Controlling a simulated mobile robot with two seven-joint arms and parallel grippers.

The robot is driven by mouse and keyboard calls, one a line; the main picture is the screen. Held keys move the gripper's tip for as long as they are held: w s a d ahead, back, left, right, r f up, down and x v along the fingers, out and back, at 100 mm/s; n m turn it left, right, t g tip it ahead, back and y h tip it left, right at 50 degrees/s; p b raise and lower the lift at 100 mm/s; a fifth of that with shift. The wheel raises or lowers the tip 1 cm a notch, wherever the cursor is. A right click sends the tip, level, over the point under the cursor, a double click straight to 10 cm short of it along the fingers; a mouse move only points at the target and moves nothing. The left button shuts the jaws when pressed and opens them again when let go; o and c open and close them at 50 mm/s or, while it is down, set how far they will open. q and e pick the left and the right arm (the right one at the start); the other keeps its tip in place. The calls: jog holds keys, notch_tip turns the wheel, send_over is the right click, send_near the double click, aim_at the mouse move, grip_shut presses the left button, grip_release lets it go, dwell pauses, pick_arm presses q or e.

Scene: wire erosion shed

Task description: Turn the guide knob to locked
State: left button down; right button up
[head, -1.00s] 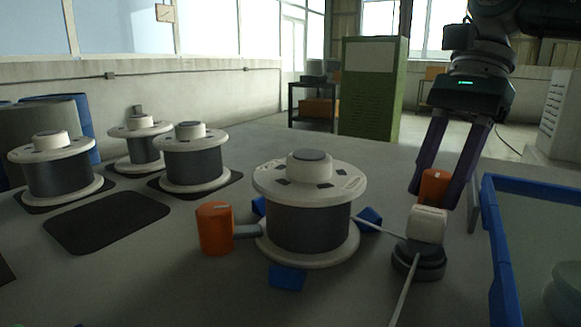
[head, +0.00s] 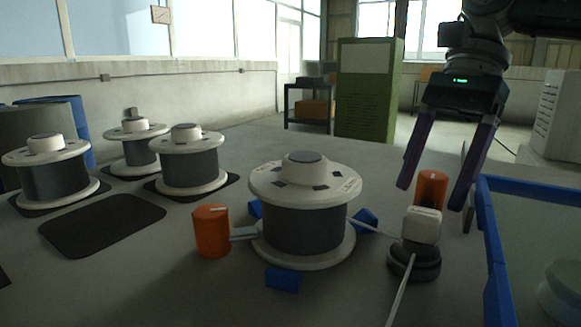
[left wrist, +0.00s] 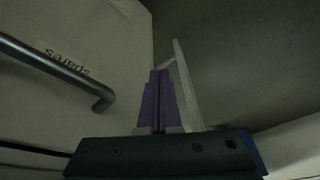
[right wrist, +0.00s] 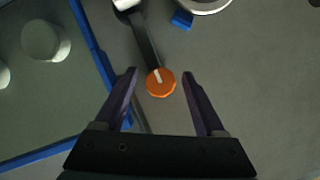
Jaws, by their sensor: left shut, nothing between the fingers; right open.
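An orange knob (head: 431,188) with a white pointer line stands behind the white guide block (head: 423,226) on a dark round base, right of the big spool. In the right wrist view the knob (right wrist: 160,88) sits at the end of a dark arm, its line pointing up and slightly left. My right gripper (head: 431,198) is open, pointing down, one purple finger on each side of the knob with gaps. A second orange knob (head: 212,232) stands left of the spool. My left gripper (left wrist: 159,75) is shut and empty, outside the head view. No locked mark is readable.
The large spool (head: 303,228) stands between blue blocks, with wire running to the guide block. A blue-framed tray (head: 529,188) is close on the right. Several spools stand on dark mats at left. A dark handle (left wrist: 60,62) and "spares" lettering show in the left wrist view.

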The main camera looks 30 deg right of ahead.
jog(key=p+v, duration=0.2)
jog(key=v, duration=0.7)
jog(key=shift+r, duration=0.25)
